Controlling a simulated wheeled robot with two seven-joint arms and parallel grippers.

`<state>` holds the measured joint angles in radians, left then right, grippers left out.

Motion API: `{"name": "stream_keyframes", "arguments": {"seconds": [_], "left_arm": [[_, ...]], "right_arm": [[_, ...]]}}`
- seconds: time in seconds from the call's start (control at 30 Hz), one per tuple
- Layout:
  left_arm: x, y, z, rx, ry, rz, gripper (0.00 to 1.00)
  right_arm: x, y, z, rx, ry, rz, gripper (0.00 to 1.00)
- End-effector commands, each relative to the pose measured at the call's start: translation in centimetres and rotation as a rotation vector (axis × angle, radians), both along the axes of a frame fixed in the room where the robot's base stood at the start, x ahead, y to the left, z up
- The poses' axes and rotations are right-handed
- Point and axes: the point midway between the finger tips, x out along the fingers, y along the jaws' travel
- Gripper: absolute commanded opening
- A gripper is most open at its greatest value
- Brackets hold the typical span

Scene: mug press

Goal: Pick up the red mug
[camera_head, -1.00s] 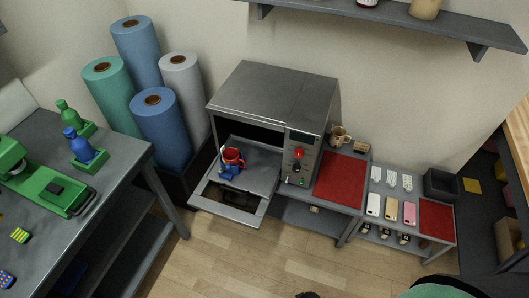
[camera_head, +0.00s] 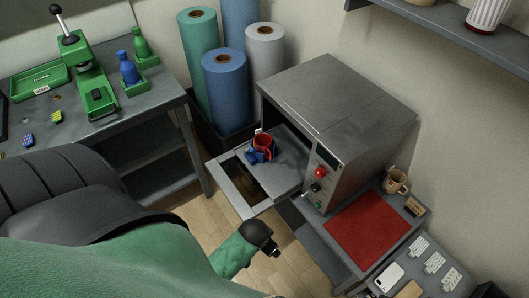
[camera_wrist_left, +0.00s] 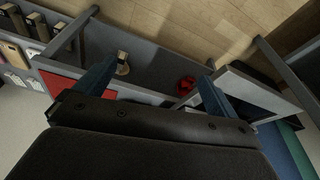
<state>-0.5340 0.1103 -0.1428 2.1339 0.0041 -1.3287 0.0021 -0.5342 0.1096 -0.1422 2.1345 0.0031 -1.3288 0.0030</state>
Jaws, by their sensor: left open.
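The red mug (camera_head: 264,142) stands on the pulled-out metal tray (camera_head: 291,157) of the grey press, in the head view. A small blue object (camera_head: 254,156) is right against its front left side; how they touch I cannot tell. My left gripper (camera_wrist_left: 158,70) shows in the left wrist view with two dark blue fingers spread wide and nothing between them. In the head view my green left arm ends low, in front of and below the tray, well apart from the mug. A red object (camera_wrist_left: 187,85) shows in the wrist view; I cannot tell what it is. My right gripper is not visible.
The grey press (camera_head: 340,100) stands behind the tray, its control panel to the right. A red mat (camera_head: 368,228) and a tan mug (camera_head: 396,180) are right of it. Fabric rolls (camera_head: 224,85) stand behind left. A workbench (camera_head: 165,95) with green tools is at left.

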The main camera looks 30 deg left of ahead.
Motion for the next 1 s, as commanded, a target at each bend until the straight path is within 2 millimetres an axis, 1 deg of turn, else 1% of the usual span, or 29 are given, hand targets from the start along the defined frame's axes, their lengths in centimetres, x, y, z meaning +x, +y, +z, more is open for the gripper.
{"name": "stream_keyframes", "arguments": {"seconds": [0.03, 0.1, 0.2, 0.37, 0.5, 0.6, 0.77, 1.0], "left_arm": [[0.0, 0.1, 1.1, 0.000, -0.009, -0.001, 0.96], [0.0, 0.1, 2.7, -0.001, -0.016, -0.005, 0.96], [0.0, 0.1, 4.8, -0.003, -0.025, -0.014, 0.96], [0.4, -0.2, 7.8, -0.012, -0.048, -0.053, 0.96], [1.4, -1.4, 9.8, -0.033, -0.071, -0.135, 0.96], [2.2, -2.2, 10.4, -0.047, -0.083, -0.197, 0.96], [3.7, -3.6, 10.8, -0.068, -0.102, -0.294, 0.96], [6.3, -5.7, 10.4, -0.096, -0.123, -0.462, 0.96]], "right_arm": [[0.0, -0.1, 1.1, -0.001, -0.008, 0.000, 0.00], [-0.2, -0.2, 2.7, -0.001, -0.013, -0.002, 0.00], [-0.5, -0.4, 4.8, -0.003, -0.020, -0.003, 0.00], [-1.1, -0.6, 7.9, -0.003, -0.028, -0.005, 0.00], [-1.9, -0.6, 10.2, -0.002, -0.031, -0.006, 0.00], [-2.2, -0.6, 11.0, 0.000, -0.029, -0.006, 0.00], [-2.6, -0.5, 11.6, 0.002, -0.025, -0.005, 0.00], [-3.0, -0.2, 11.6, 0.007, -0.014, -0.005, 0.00]]}}
